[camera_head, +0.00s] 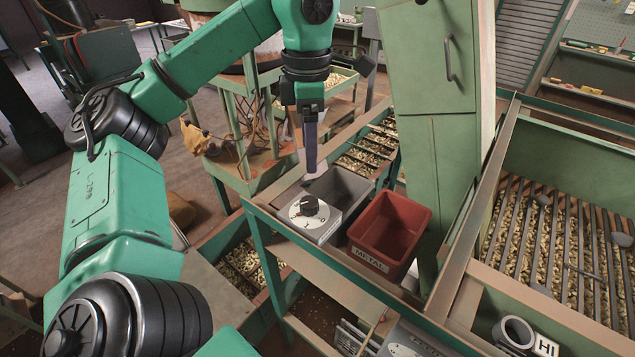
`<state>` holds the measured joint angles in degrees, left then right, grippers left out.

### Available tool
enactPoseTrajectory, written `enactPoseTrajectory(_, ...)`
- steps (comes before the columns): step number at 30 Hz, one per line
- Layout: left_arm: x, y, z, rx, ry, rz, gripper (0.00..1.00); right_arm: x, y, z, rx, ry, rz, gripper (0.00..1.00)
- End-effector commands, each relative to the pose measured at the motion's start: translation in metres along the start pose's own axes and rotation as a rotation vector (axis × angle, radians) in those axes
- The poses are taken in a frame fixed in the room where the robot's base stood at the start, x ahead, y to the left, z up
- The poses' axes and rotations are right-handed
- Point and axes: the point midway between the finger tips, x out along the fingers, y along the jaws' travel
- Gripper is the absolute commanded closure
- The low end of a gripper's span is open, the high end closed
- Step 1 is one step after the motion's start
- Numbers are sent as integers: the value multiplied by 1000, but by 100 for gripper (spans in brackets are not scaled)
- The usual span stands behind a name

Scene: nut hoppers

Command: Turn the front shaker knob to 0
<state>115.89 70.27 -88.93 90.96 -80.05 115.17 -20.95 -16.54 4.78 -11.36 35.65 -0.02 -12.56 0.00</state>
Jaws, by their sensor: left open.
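A black knob (309,205) sits on a round white dial on top of a small grey control box (322,232). Marks around the dial are too small to read surely, so the pointer's setting is unclear. My left gripper (312,168) hangs from above, pointing down, a little behind and above the knob and apart from it. It is open, seen nearly edge-on, with nothing visible between its fingers. My right gripper is out of view.
A grey bin (342,187) stands just behind the control box, close to my left gripper. A red bin (391,230) labelled METAL stands to its right. A tall green cabinet (437,150) rises behind. A slatted hopper (560,245) of nuts lies at right.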

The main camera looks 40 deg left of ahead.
Motion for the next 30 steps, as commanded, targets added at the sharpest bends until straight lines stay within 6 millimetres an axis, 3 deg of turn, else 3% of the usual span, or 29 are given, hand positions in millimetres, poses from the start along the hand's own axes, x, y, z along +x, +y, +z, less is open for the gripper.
enactPoseTrajectory(3,14,0,-1,0,4,-5,22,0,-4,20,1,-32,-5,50)
enactPoseTrajectory(7,34,0,-1,-2,5,-3,22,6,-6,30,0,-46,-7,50)
enactPoseTrajectory(11,53,0,-2,-4,4,-2,22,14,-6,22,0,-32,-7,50)
enactPoseTrajectory(13,82,0,-1,-4,4,-2,22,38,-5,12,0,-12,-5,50)
enactPoseTrajectory(18,120,0,-2,-4,2,0,22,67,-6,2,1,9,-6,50)
enactPoseTrajectory(24,135,0,-2,-4,1,2,22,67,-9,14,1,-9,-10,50)
enactPoseTrajectory(30,134,0,-1,-4,0,2,22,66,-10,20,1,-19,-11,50)
